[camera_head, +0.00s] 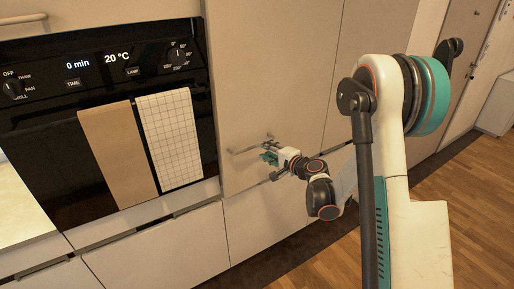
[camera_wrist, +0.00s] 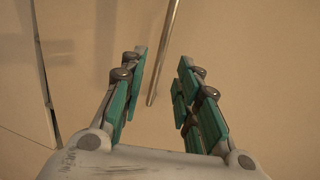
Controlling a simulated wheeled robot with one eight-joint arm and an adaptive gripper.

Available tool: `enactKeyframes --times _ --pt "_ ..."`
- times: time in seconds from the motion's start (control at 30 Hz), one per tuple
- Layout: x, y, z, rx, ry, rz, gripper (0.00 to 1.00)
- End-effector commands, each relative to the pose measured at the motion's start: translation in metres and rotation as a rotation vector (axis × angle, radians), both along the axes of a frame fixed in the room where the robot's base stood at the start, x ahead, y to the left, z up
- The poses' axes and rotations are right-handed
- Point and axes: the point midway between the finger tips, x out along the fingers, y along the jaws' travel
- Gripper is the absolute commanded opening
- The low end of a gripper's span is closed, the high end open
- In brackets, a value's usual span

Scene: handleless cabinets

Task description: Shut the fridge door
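A tall beige door panel (camera_head: 265,75), which looks like the fridge door, stands right of the oven in the head view. A thin metal handle (camera_head: 245,149) runs along its lower part. My gripper (camera_head: 267,153) is at the handle, close to the panel. In the wrist view, my gripper (camera_wrist: 163,72) has its green-padded fingers apart, with the handle bar (camera_wrist: 166,48) showing between them. I cannot tell whether the fingers touch it. The beige panel (camera_wrist: 240,40) fills most of that view. I cannot tell clearly whether the door stands ajar.
A black oven (camera_head: 60,130) with a brown towel (camera_head: 118,155) and a checked towel (camera_head: 170,140) is at the left. Lower drawers (camera_head: 155,255) run beneath. Open wooden floor (camera_head: 465,205) lies to the right.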

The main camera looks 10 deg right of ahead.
Motion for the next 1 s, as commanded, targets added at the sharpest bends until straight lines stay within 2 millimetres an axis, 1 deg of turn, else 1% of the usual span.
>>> enactKeyframes --times 0.03,0.1,0.2,0.33,0.5,0.8,0.83,0.93,0.97,1.0 --pt "0.010 0.005 -0.004 0.000 0.000 0.002 0.30" --pt "0.022 0.010 -0.006 0.000 0.000 0.001 0.30" --pt "0.037 0.016 -0.009 0.000 0.000 0.002 0.30" --pt "0.053 0.022 -0.013 0.000 0.000 0.000 0.30" --pt "0.062 0.025 -0.014 0.000 0.000 0.000 0.30" --pt "0.064 0.026 -0.014 0.000 0.000 0.000 0.30" --pt "0.064 0.026 -0.014 0.000 0.000 0.000 0.25" --pt "0.064 0.026 -0.014 0.000 0.000 0.000 0.02" --pt "0.064 0.026 -0.014 0.000 0.000 0.000 0.00" --pt "0.064 0.026 -0.014 0.000 0.000 0.000 0.00"
